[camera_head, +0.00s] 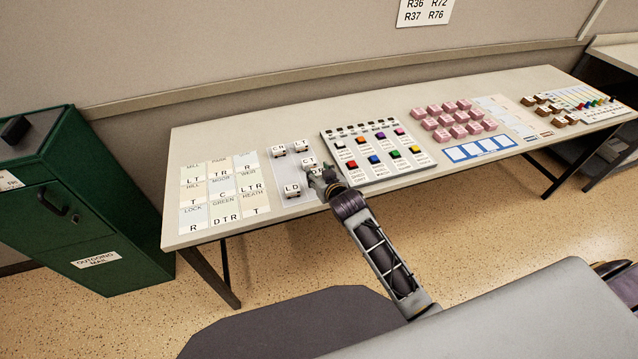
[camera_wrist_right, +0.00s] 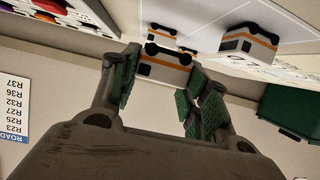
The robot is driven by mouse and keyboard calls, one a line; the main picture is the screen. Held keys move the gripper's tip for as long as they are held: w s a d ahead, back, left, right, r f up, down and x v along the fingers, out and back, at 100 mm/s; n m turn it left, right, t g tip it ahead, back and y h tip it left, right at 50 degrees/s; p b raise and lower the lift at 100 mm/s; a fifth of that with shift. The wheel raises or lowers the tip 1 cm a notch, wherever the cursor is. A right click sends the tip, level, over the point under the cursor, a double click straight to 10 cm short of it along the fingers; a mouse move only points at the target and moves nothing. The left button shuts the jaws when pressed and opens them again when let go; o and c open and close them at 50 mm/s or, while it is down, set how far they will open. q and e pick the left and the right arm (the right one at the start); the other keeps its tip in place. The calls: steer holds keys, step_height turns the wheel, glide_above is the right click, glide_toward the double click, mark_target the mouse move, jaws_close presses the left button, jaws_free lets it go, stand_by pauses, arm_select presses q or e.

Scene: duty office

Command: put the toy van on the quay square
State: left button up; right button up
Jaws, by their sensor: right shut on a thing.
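My right gripper (camera_head: 322,176) is at the front edge of the desk, over the pale mat with the toy vans. In the right wrist view its green-padded fingers (camera_wrist_right: 160,88) are shut on a white toy van (camera_wrist_right: 164,68) with an orange stripe. I cannot tell whether its wheels touch the mat. In the head view the gripper partly hides it. Other white vans stand around it: one marked LD (camera_head: 292,190), one marked CB (camera_head: 279,150) and one marked CT (camera_head: 309,161). The grid of lettered squares (camera_head: 222,190) lies to the left; I cannot make out a quay label.
A grey board with coloured buttons (camera_head: 372,155) is just right of the vans. Pink blocks (camera_head: 450,120) and a blue-framed strip (camera_head: 478,149) lie further right. A green mail box (camera_head: 80,200) stands left of the desk. The lettered squares hold no objects.

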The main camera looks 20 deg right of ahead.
steer(key=shift+f+p, duration=0.35)
steer(key=shift+f, duration=1.9)
steer(key=shift+f, duration=0.25)
steer(key=o, duration=1)
steer(key=shift+c, duration=0.2)
steer(key=shift+b, duration=0.6)
steer(key=v, duration=1.3)
steer(key=shift+s+r, duration=0.25)
steer(key=shift+s, duration=0.1)
steer(key=shift+d, duration=0.1)
